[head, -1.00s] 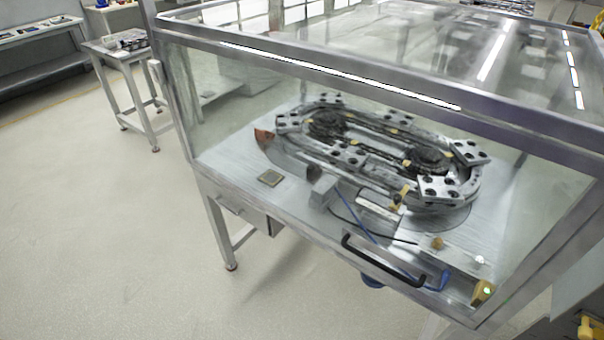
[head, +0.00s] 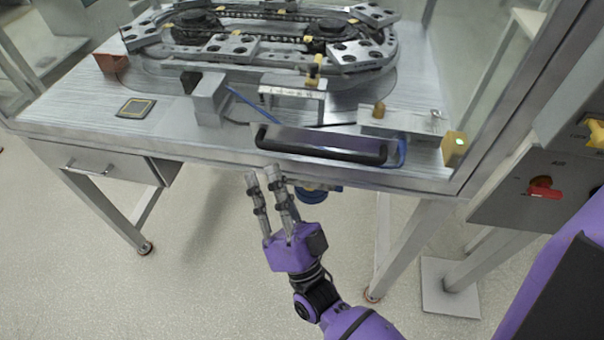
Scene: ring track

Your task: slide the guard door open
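The guard door (head: 215,140) is a clear panel across the front of the enclosure, and the track shows through it. Its black bar handle (head: 320,150) runs sideways low on the front, toward the right end. My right gripper (head: 262,175) is in front of the enclosure, with two grey fingers pointing up toward the handle's left end. The fingers are apart with nothing between them, and I see no clear contact with the handle. My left gripper is not in view.
Inside stands the oval ring track (head: 265,50) with several carriers. A yellow block with a green light (head: 454,148) is at the front right corner. A drawer (head: 95,163) hangs below left. A grey control box with a red switch (head: 540,187) stands at right.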

